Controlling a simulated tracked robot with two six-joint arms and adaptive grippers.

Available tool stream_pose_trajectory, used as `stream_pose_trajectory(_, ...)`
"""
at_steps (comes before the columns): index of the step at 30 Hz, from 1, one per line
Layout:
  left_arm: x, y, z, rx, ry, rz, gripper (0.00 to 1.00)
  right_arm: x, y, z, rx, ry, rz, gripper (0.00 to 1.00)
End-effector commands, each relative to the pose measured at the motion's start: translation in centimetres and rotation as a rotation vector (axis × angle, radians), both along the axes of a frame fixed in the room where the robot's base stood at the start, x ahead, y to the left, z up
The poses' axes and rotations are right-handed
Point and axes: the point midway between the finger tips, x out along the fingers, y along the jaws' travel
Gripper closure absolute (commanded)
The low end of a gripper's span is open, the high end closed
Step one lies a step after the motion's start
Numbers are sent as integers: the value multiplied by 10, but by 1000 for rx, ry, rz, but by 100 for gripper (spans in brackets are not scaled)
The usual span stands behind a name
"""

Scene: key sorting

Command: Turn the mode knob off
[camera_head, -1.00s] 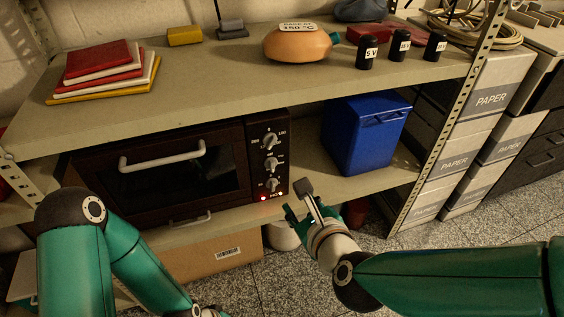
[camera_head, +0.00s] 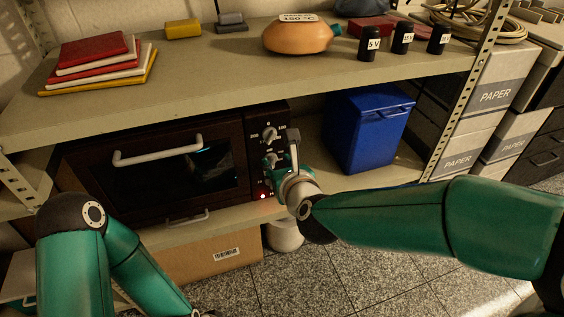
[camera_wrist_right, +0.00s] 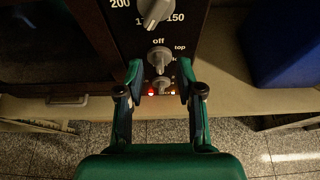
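The dark oven (camera_head: 90,190) stands on the lower shelf with a column of knobs at its right side. In the right wrist view the mode knob (camera_wrist_right: 159,57) is grey, below the label "off" and left of "top". I cannot tell its exact pointing. A temperature knob (camera_wrist_right: 156,10) is above it and another knob (camera_wrist_right: 161,84) below it. My right gripper (camera_wrist_right: 160,76) is open, its fingertips either side of the knob column just below the mode knob, holding nothing. In the head view my right gripper (camera_head: 279,162) partly hides the lower knobs.
A red light (camera_head: 263,196) glows beside the lowest knob. A blue bin (camera_head: 365,130) stands right of the oven. The upper shelf (camera_head: 190,85) overhangs the oven, carrying books, an orange vessel (camera_head: 298,38) and several black jars. A shelf post (camera_head: 452,120) is farther right.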

Motion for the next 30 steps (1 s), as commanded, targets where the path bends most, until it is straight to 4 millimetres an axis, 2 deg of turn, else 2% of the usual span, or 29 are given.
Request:
stream_pose_trajectory(3,0,0,-4,0,0,0,100,16,5,-9,0,2,0,64)
stream_pose_trajectory(7,0,0,-5,0,0,0,100,27,8,-12,0,0,0,64)
stream_pose_trajectory(18,0,0,-5,0,0,0,100,31,10,-14,0,0,0,64)
stream_pose_trajectory(20,0,0,-5,0,0,0,100,31,10,-14,0,0,0,72)
stream_pose_trajectory(25,0,0,-5,0,0,0,100,31,9,-14,0,0,-1,100)
stream_pose_trajectory(27,0,0,-5,0,0,0,100,31,9,-14,0,0,-1,100)
stream_pose_trajectory(28,1,1,-5,1,-2,5,100,32,-18,-13,-1,0,-11,100)
stream_pose_trajectory(30,0,0,-5,0,0,0,100,32,-2,-13,-1,-1,-6,100)
